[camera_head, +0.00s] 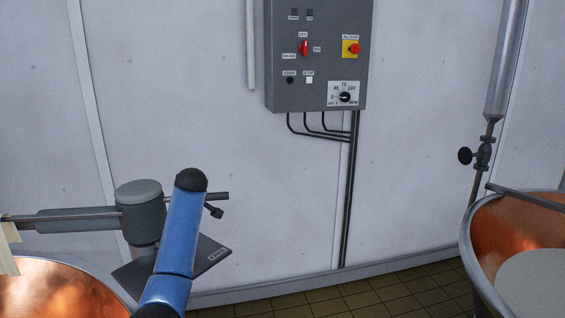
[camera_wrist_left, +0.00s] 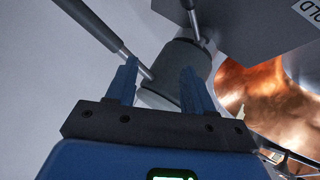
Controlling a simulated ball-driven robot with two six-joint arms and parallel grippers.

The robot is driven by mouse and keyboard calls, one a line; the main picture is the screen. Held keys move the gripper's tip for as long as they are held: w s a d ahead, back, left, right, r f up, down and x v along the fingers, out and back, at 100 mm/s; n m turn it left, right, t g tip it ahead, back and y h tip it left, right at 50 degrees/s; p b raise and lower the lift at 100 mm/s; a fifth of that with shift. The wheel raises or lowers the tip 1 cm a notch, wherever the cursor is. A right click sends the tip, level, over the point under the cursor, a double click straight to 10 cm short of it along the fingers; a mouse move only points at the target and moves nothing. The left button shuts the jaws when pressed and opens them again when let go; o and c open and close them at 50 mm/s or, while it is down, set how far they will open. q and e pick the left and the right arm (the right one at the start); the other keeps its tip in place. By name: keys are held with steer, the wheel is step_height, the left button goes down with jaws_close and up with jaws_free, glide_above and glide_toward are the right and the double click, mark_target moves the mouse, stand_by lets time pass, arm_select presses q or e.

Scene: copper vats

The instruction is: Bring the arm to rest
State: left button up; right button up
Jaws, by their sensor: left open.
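My left arm (camera_head: 180,232), blue with a black end joint, rises from the bottom of the head view in front of a grey cylindrical housing (camera_head: 138,195). Its gripper cannot be made out there. In the left wrist view my left gripper (camera_wrist_left: 159,67) is open, its two blue fingers apart with nothing held. The grey housing (camera_wrist_left: 185,62) shows beyond and between the fingers; I cannot tell whether they touch it. My right gripper is in neither view.
A dark labelled plate (camera_head: 205,262) lies beside the housing. Copper vats stand at lower left (camera_head: 50,285) and right (camera_head: 482,240). A grey control box (camera_head: 320,70) hangs on the pale wall. Tiled floor (camera_head: 400,298) is open between the vats.

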arm_select(q)
steer(key=s+d+f+m+t+h, duration=0.4)
steer(key=s+d+f+m+t, duration=0.2)
steer(key=s+f+m+t, duration=0.5)
steer(key=shift+m+g, duration=0.6)
steer(key=shift+g, duration=0.1)
steer(key=s+f, duration=0.4)
steer(key=s, duration=1)
steer(key=s+f, duration=0.3)
steer(key=s, duration=1.2)
steer(key=s+f, duration=0.4)
steer(key=s, duration=1.1)
steer(key=shift+s+d+f, duration=0.2)
steer(key=shift+d+f, duration=0.15)
